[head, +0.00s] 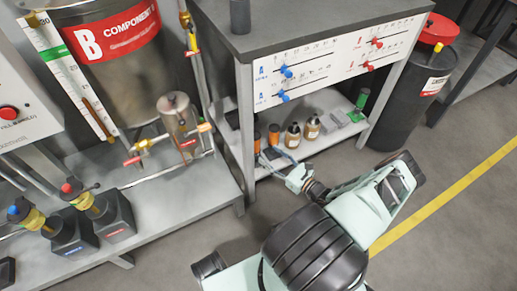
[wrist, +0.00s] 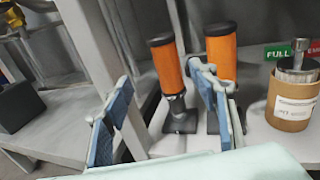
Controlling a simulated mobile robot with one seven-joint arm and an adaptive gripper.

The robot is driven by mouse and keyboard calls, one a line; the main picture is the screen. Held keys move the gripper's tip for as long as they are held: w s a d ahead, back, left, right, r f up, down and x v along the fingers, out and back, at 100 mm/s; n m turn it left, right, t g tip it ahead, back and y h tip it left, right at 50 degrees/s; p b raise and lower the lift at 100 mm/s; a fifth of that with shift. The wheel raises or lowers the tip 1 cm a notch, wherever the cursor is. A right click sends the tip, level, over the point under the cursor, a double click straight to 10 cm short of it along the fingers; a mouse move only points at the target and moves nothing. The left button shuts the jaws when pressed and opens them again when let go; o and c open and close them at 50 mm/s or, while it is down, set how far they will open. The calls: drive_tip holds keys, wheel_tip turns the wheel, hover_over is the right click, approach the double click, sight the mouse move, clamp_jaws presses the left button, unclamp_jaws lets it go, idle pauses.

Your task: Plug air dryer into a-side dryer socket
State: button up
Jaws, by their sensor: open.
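No part is clearly marked as the air dryer. A candidate is a brown jar with a metal stem and a white label (wrist: 292,100), at the right of the wrist view; two such jars show on the lower shelf in the head view (head: 292,136) (head: 312,126). My gripper (wrist: 160,88) is open, its blue-padded fingers spread, with nothing between the pads. In the head view it (head: 274,155) reaches towards the shelf's left end. The fingers point at two orange cylinders with black caps (wrist: 167,66) (wrist: 221,52); I cannot tell contact. No a-side dryer socket is identifiable.
The shelf's grey post (wrist: 88,45) stands left of the cylinders. Green FULL and red tags (wrist: 276,53) lie behind the jar. Above is a panel (head: 330,65) with blue and red levers. A component B tank (head: 110,50) stands left, a black drum (head: 405,100) right.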

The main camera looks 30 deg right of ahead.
sight(259, 144)
drive_tip(key=shift+m+h, duration=0.3)
drive_tip(key=x, duration=0.3)
drive_tip(key=b+x, duration=0.1)
drive_tip(key=x, duration=0.1)
drive_tip(key=shift+w+d, duration=0.25)
drive_tip(key=b+x, duration=0.2)
drive_tip(key=x, duration=0.3)
drive_tip(key=shift+f, duration=0.1)
drive_tip(key=shift+w, duration=0.25)
drive_tip(key=c, duration=1.4)
